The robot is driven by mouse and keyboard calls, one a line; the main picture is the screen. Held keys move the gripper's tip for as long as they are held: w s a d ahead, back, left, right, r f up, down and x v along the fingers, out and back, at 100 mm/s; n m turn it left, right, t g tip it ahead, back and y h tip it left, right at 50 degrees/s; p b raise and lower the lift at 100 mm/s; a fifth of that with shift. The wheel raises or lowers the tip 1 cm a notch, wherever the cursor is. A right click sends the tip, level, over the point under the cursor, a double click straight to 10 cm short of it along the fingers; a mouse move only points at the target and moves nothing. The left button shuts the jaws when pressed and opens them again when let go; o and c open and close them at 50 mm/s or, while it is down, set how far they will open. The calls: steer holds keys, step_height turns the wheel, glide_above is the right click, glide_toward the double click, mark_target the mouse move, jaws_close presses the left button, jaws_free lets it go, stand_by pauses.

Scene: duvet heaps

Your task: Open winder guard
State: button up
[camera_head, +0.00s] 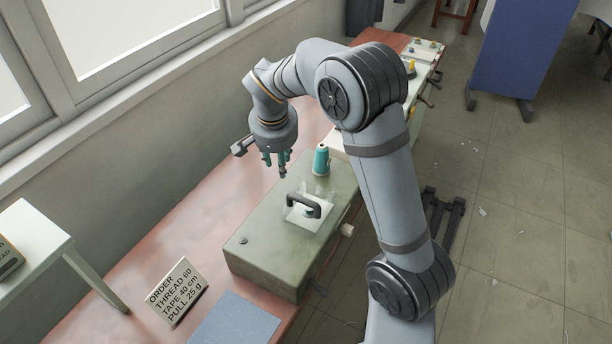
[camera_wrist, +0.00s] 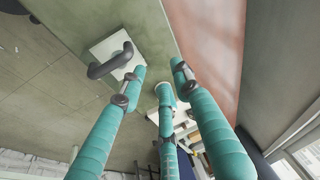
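The winder guard appears to be the long green-grey box (camera_head: 265,254) on the bench, and its top lies flat. A dark bar handle (camera_head: 304,205) stands on a pale plate on that top. The handle also shows in the wrist view (camera_wrist: 108,62), left of my fingers. My gripper (camera_head: 280,172) hangs above the far side of the box, up and left of the handle, apart from it. In the wrist view its teal fingers (camera_wrist: 160,78) are spread with nothing between them. The inside of the box is hidden.
A teal thread cone (camera_head: 321,160) stands near the box's far end, close to my gripper. A pale knob (camera_head: 347,230) sticks out on the box's right side.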

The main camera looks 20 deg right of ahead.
steer(key=shift+o, duration=1.1)
steer(key=w+d+r+m+g+p, duration=0.1)
steer(key=w+d+r+m+p, duration=0.1)
steer(key=d, duration=0.6)
steer(key=shift+m, duration=0.3)
steer(key=n+g+y+p, duration=0.2)
steer(key=n+g+y, duration=0.15)
steer(key=n, duration=1.35)
glide_above(306, 208)
steer(key=shift+h, duration=0.35)
step_height(306, 208, down, 10)
steer(key=shift+r, duration=0.1)
steer(key=shift+w, duration=0.1)
jaws_close()
